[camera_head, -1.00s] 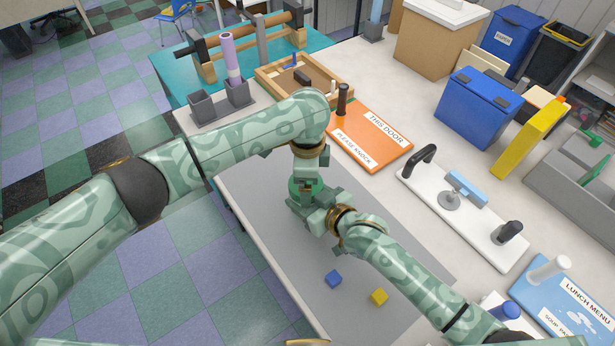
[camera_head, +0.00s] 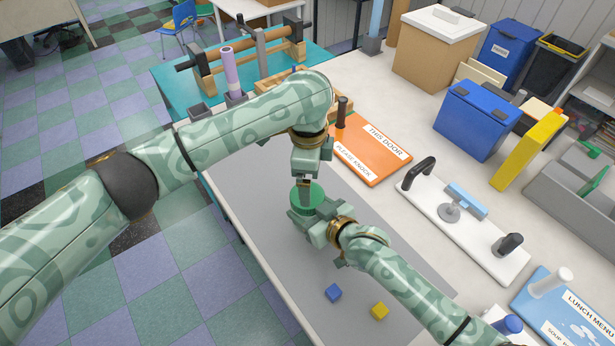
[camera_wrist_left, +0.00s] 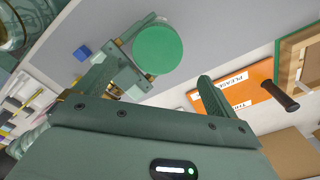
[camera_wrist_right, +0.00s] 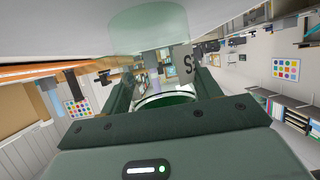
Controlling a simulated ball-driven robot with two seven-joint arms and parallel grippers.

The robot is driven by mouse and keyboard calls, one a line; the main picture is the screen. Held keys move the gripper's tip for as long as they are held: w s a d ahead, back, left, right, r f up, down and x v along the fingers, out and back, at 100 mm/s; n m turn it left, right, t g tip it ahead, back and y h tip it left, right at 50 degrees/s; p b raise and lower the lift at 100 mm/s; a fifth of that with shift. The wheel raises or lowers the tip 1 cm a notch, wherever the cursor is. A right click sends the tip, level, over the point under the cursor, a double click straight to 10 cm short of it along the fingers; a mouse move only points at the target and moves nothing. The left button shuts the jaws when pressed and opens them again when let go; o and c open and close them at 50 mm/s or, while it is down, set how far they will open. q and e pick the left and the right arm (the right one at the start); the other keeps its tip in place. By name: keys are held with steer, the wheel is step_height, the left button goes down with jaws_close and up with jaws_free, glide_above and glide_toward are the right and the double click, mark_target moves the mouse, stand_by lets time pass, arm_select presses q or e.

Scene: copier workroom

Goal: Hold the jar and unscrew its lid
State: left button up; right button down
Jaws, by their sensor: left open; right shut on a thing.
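The jar has a round green lid (camera_head: 308,197) and stands upright over the grey mat. Its body is mostly hidden by my right gripper (camera_head: 312,224), which is shut around it from the side. In the right wrist view the see-through jar (camera_wrist_right: 150,45) shows between the fingers. My left gripper (camera_head: 304,184) points down at the lid from above, with its fingers open. In the left wrist view the green lid (camera_wrist_left: 158,49) lies beyond the fingers, nearer the left finger. No clear contact between the left fingers and the lid shows.
An orange sign (camera_head: 370,150) and a white board with black handles (camera_head: 465,225) lie behind and to the right. The mat's front left is clear.

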mark_target(307, 210)
arm_select(q)
steer(key=m, duration=0.1)
steer(key=r+m, duration=0.1)
steer(key=m, duration=0.2)
steer(key=shift+r+m, duration=0.25)
steer(key=shift+m, duration=0.05)
steer(key=m, duration=0.3)
steer(key=shift+s+a+r, duration=0.15)
steer(key=shift+m, duration=0.6)
step_height(307, 210, down, 8)
steer(key=c, duration=1.1)
arm_select(e)
steer(key=shift+s+a, duration=0.1)
arm_select(q)
steer(key=n, duration=0.5)
steer(key=shift+r+n, duration=0.1)
steer(key=shift+n, duration=0.3)
arm_select(e)
steer(key=shift+a, duration=0.1)
arm_select(q)
steer(key=shift+r, duration=0.15)
